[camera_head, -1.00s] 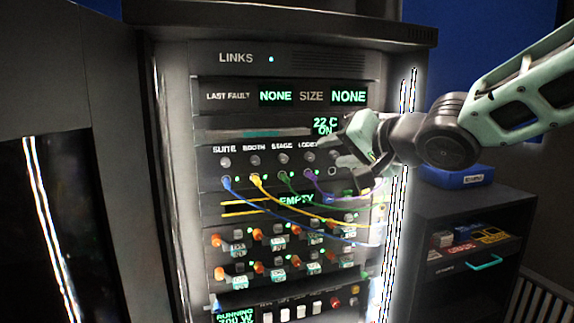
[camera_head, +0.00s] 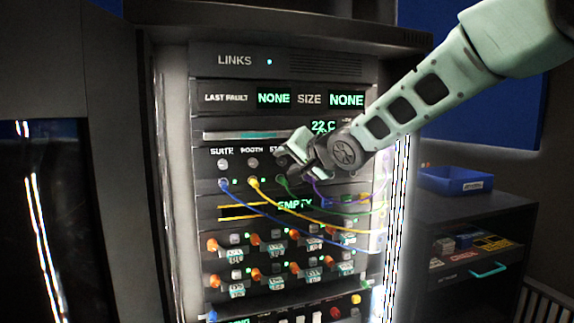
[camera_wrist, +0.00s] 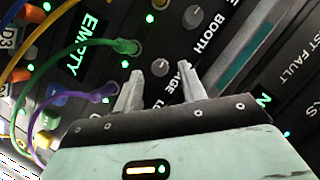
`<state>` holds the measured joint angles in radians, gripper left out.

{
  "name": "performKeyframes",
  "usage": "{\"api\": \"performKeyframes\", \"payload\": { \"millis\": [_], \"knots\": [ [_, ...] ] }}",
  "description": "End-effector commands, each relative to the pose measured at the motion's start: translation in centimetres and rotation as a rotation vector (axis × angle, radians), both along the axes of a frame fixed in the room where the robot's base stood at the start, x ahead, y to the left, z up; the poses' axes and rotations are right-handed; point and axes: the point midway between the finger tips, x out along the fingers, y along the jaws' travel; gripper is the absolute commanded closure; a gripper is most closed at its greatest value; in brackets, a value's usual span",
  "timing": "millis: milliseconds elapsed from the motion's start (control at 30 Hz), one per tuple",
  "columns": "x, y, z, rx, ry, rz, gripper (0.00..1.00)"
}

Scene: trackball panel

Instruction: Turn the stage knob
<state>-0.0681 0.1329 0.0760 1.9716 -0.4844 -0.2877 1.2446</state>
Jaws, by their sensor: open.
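The stage knob (camera_wrist: 160,67) is a small grey round knob in the wrist view, beside a partly covered label reading "AGE". My gripper (camera_head: 284,160) is open in front of the panel's knob row. In the wrist view its two fingers stand apart on either side of the stage knob. I cannot tell whether they touch it. In the head view my gripper hides the stage knob and most of its label. The booth knob (camera_head: 252,163) and the suite knob (camera_head: 223,164) show to the left.
A green cable (camera_wrist: 125,46) is plugged in beside the stage knob, and a purple cable (camera_wrist: 98,95) runs close to one finger. Blue (camera_head: 290,226) and yellow (camera_head: 305,216) cables hang across the panel. A blue bin (camera_head: 455,180) stands on the right cabinet.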

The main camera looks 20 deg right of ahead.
Motion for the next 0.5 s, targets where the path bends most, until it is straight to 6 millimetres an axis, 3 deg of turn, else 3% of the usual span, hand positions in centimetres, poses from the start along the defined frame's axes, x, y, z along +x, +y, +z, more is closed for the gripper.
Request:
{"api": "performKeyframes", "payload": {
  "millis": [133, 433, 500],
  "knots": [
    [0.97, 0.34, -0.34, 0.000, 0.001, 0.001, 0.59],
    [1.14, 0.38, -0.35, -0.001, 0.000, 0.001, 0.59],
    [1.14, 0.37, -0.34, -0.001, 0.000, 0.001, 0.76]
  ]
}}
